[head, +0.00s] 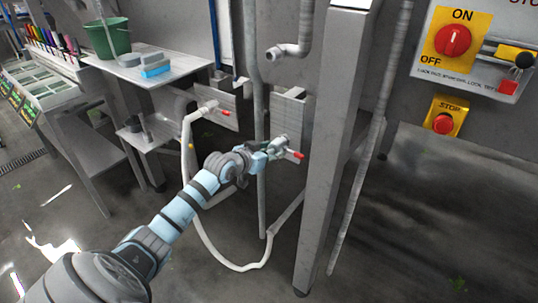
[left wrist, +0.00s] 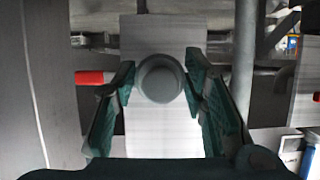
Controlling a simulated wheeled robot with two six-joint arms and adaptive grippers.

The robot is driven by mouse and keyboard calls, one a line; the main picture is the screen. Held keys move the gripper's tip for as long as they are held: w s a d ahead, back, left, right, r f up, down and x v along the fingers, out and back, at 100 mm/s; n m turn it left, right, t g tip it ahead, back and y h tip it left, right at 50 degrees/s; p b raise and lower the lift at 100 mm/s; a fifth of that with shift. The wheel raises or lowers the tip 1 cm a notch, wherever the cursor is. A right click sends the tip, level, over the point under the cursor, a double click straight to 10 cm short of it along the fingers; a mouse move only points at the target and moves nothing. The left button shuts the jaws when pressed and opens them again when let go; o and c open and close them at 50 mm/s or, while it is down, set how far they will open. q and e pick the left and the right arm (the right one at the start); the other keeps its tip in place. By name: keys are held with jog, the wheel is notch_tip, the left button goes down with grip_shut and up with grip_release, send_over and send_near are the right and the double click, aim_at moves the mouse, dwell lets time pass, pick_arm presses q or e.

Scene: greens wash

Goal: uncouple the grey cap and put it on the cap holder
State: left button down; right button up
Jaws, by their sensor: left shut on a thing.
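My left gripper (head: 279,147) reaches to the grey plate (head: 289,108) beside the steel post. In the left wrist view the fingers of the left gripper (left wrist: 162,85) are closed on either side of the round grey cap (left wrist: 160,77), which sits in front of the pale plate (left wrist: 160,140). Whether the cap is still coupled there cannot be told. A red handle (head: 299,155) sticks out to the right of the gripper; the red handle also shows in the left wrist view (left wrist: 90,77). I cannot clearly identify the cap holder. My right gripper is not in view.
A steel post (head: 335,130) stands close right of the gripper. A white hose (head: 207,235) loops below my arm from a second plate (head: 222,112). A small shelf (head: 160,136) with a dark round piece (head: 134,124) and a table with a green bucket (head: 110,38) stand left.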

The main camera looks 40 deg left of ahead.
pick_arm(q)
jog(key=shift+w+r+b, duration=0.1)
jog(key=shift+w+b, duration=0.55)
jog(key=shift+w, duration=0.3)
jog(key=c, duration=0.9)
grip_release()
jog(key=shift+w, duration=0.15)
jog(key=shift+s, duration=0.2)
jog(key=v, duration=1.1)
jog(key=shift+s+r, duration=0.1)
jog(key=shift+s, duration=0.2)
